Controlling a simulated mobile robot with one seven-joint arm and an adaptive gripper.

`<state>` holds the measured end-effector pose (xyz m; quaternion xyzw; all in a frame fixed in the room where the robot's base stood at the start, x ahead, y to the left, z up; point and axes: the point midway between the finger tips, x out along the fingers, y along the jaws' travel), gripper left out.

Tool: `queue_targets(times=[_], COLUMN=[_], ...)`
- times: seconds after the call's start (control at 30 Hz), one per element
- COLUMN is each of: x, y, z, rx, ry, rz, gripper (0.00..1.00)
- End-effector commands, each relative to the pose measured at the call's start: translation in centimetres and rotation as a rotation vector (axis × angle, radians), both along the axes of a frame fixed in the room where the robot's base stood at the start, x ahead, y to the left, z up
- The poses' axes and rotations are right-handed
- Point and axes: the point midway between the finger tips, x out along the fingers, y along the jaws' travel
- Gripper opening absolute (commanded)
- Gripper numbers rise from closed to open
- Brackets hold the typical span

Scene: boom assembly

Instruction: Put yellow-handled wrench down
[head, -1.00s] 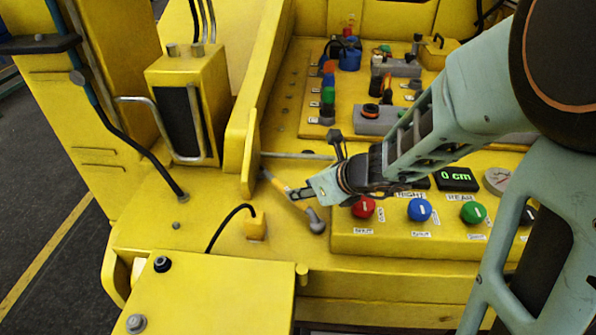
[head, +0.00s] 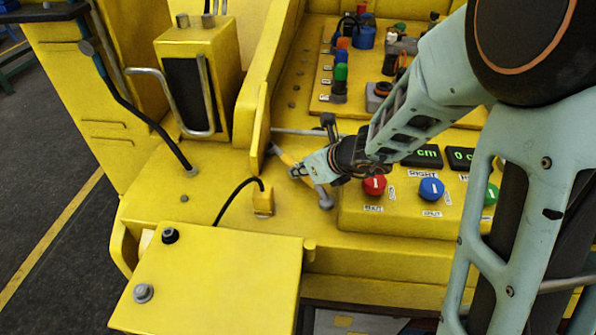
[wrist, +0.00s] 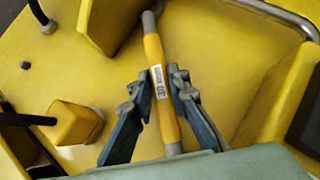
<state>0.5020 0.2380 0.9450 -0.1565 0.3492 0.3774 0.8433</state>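The wrench (head: 284,159) has a yellow-orange handle and a grey head, and it lies low over the yellow deck, left of the button panel. In the wrist view its handle (wrist: 156,62) carries a white printed label and runs up between the fingers. My gripper (head: 295,171) is at the handle in the head view. In the wrist view its fingertips (wrist: 159,78) close in on both sides of the handle, with little or no gap. Whether the wrench rests fully on the deck cannot be told.
The button panel (head: 405,213), with red, blue and green knobs, is just right of the wrench. A yellow block with a black cable (head: 263,200) stands to the left. A raised yellow wall (head: 262,110) rises behind. The front-left yellow plate (head: 215,280) has clear room between its bolts.

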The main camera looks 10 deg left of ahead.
Motion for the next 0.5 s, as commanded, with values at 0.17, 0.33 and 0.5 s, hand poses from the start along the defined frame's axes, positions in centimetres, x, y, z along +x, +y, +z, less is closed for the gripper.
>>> queue_targets(times=[0.17,0.33,0.5], x=[-0.01,0.05,0.05], y=[-0.01,0.02,0.02], z=[0.0,0.12,0.13], rx=[0.0,0.001,0.001], ry=[0.0,-0.001,-0.001], rz=[0.0,0.0,0.0], gripper=[0.0,0.0,0.0])
